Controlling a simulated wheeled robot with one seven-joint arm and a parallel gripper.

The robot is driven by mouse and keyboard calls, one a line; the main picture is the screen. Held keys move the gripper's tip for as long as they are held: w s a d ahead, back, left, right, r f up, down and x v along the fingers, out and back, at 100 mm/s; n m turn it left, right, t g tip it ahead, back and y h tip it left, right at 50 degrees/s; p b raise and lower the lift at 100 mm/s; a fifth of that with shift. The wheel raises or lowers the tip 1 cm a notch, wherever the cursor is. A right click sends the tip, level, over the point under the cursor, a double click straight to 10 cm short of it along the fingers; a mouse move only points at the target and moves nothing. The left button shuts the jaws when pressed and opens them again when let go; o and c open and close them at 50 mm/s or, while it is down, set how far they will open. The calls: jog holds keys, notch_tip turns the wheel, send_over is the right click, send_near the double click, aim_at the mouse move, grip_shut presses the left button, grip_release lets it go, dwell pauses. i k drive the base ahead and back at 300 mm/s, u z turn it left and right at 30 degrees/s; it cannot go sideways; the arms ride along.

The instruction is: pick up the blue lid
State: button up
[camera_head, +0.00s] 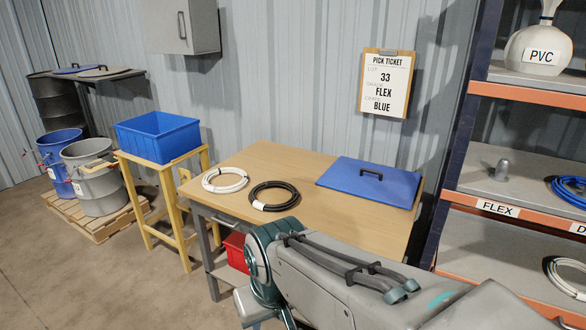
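A second, round blue lid (75,69) with a handle lies on the dark wall shelf at the far left, beside a grey round lid (104,72). My arm fills the lower middle and right of the view and hides the table's front right part. My gripper does not show, so its state is not visible.
White (225,179) and black (274,195) cable coils lie on the table's left half. A blue bin (157,136) stands on a yellow stand (149,216). Blue (60,151) and grey (95,177) buckets stand on a pallet. A shelf rack (457,139) rises at the right.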

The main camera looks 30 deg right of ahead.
aim_at(383, 184)
jog(key=i, duration=0.85)
jog(key=z, duration=0.85)
jog(key=i, duration=0.6)
jog(key=z, duration=0.5)
